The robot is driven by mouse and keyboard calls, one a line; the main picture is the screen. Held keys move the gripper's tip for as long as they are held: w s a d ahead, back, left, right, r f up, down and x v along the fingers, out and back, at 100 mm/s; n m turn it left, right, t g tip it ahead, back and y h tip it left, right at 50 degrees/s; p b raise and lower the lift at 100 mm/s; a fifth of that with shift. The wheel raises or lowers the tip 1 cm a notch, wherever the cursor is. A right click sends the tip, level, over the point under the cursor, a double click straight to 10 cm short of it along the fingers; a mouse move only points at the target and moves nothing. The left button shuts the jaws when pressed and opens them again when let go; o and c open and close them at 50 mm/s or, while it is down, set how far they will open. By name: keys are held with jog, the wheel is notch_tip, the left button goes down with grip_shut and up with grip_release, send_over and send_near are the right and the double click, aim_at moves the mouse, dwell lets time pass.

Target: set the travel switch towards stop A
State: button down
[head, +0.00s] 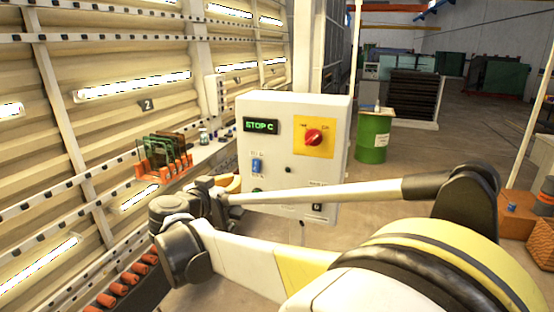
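A white control box (292,155) stands in the middle of the head view. Its green display (261,126) reads STOP C. A red rotary knob (313,138) sits on a yellow plate (302,149) at the upper right of its face. A blue switch (257,166) is at the lower left, with a small label I cannot read. I cannot tell from the labels which is the travel switch, or either setting. My arm's end (208,190) is near the box's lower left edge. My arm hides part of the box's lower face. The fingers are not clear.
A ribbed wall with lit strips runs along the left. An orange rack (163,160) holding green boards stands on a ledge there. A green drum (374,137) stands behind the box. Brown boxes (520,203) are at the right. Open floor lies behind.

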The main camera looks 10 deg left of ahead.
aim_at(257, 168)
jog(key=shift+s+d, duration=0.1)
jog(key=shift+s, duration=0.05)
jog(key=w+p, duration=0.1)
jog(key=w, duration=0.3)
jog(key=w+f+p, duration=0.1)
jog(key=w, duration=0.4)
jog(key=w+d+f+p, duration=0.1)
jog(key=w+p, duration=0.1)
jog(key=w, duration=0.2)
jog(key=shift+w+f, duration=0.15)
jog(key=shift+w, duration=0.3)
jog(key=shift+w+d+f+b, duration=0.1)
jog(key=shift+f+b, duration=0.1)
jog(key=shift+b, duration=0.1)
